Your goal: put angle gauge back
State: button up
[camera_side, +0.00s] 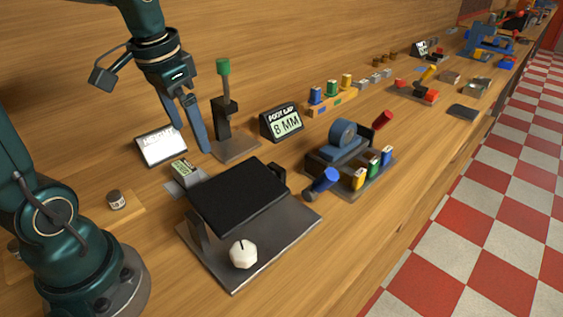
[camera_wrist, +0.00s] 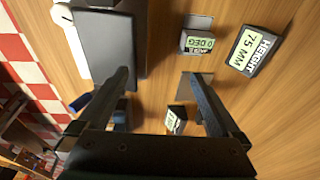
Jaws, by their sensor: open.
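The angle gauge (camera_side: 185,169) is a small block with a green display, standing at the back left of the tilting black plate. In the wrist view the angle gauge (camera_wrist: 198,42) reads "0 DEG" and sits at the end of a flat grey pad (camera_wrist: 198,21). The pad (camera_side: 174,189) also shows in the side view. The black plate (camera_side: 238,194) is tilted on a metal base with a white knob (camera_side: 243,253); the plate also shows in the wrist view (camera_wrist: 108,45). My gripper (camera_side: 193,138) is open and empty above the bench, behind the gauge. Its fingers (camera_wrist: 157,76) point down.
A height sign (camera_side: 161,148) reading "75 MM" in the wrist view (camera_wrist: 249,53) stands near the gauge. A "FOOT GAP 8 MM" sign (camera_side: 282,122) and a blue rotor fixture (camera_side: 342,142) stand to the right.

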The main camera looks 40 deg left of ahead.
jog(key=s+d+t, duration=0.3)
jog(key=s+d, duration=0.4)
jog(key=d, duration=0.2)
jog(key=shift+d+f+t+h, duration=0.25)
jog(key=shift+d+t+h, duration=0.05)
jog(key=shift+h, duration=0.1)
dwell(0.6)
